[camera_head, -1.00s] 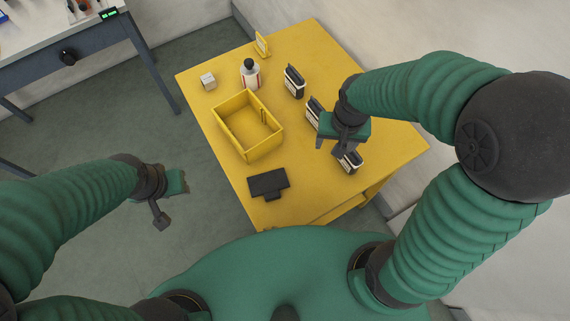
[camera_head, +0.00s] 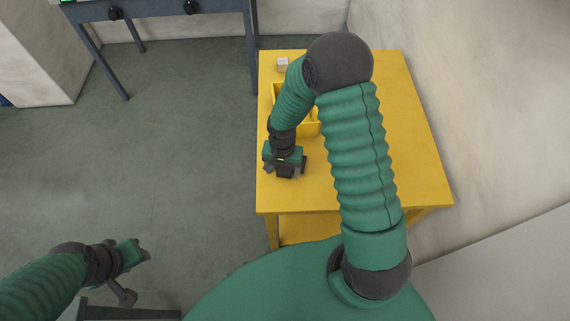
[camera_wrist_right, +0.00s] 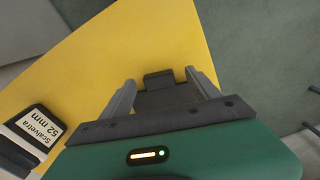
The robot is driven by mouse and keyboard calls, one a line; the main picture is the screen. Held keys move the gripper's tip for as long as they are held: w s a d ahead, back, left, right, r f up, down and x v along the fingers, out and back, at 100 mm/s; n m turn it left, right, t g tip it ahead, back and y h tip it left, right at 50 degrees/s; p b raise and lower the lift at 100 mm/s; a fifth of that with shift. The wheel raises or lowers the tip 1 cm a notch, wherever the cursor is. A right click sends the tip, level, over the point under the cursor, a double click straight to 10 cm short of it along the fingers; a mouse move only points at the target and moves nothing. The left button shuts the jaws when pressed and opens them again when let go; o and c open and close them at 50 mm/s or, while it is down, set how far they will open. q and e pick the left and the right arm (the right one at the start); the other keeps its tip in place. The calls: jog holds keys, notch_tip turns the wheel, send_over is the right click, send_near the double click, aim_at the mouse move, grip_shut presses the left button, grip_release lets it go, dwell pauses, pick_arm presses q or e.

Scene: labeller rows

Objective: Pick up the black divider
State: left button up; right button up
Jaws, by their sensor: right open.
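The black divider (camera_wrist_right: 165,97) lies flat on the yellow table in the right wrist view, its narrow tab pointing away from the gripper. My right gripper (camera_wrist_right: 160,76) is open, with one finger on each side of the divider. Whether the fingers touch it cannot be told. In the head view my right gripper (camera_head: 285,172) is over the table's left front part and mostly hides the divider. My left gripper (camera_head: 136,272) is open and empty over the floor, well left of the table.
The yellow table (camera_head: 408,150) has free room on its right. A yellow bin (camera_head: 307,129) stands just behind my right gripper, partly covered by my arm. A small white box (camera_head: 282,64) is at the back. A black box with a white label (camera_wrist_right: 35,135) shows in the wrist view.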

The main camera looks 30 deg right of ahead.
jog(key=shift+f, duration=0.7)
jog(key=shift+w+d+f, duration=0.1)
jog(key=shift+d+f, duration=0.05)
jog(key=shift+d, duration=0.15)
jog(key=shift+c, duration=1.4)
jog(key=shift+a, duration=0.2)
jog(key=c, duration=1.2)
pick_arm(q)
jog(key=shift+w+d, duration=0.1)
jog(key=shift+d, duration=0.15)
pick_arm(e)
jog(key=shift+d, duration=0.1)
